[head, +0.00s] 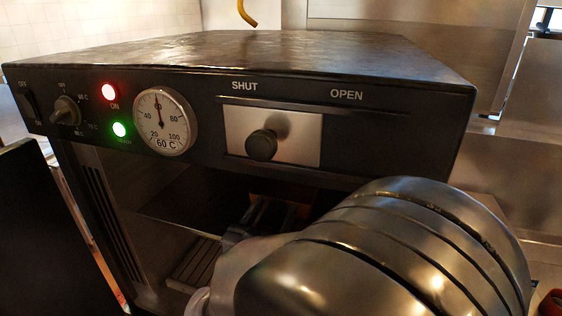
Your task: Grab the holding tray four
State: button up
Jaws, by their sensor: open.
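The holding cabinet (350,175) is dark, and its front opening shows several levels inside. A dark flat shelf or tray (185,212) spans the upper part of the opening, and a slatted one (193,262) lies lower down. No number shows on either, so I cannot tell which is holding tray four. My gripper (272,208) reaches into the opening, open, with its dark fingers in shadow. A dim brown surface shows behind the fingers; I cannot tell whether they touch anything. My arm covers the right and lower parts of the opening.
The cabinet door (45,235) stands open at the left. The front panel has a knob (66,110), red and green lights, a dial (163,122) near 60 and a sliding vent knob (261,145). A small red object (551,303) is at the lower right edge.

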jog(key=shift+s+a, duration=0.1)
jog(key=shift+s, duration=0.1)
jog(key=c, duration=0.3)
jog(key=shift+w, duration=0.1)
jog(key=c, duration=0.7)
grip_shut()
jog(key=shift+r, duration=0.15)
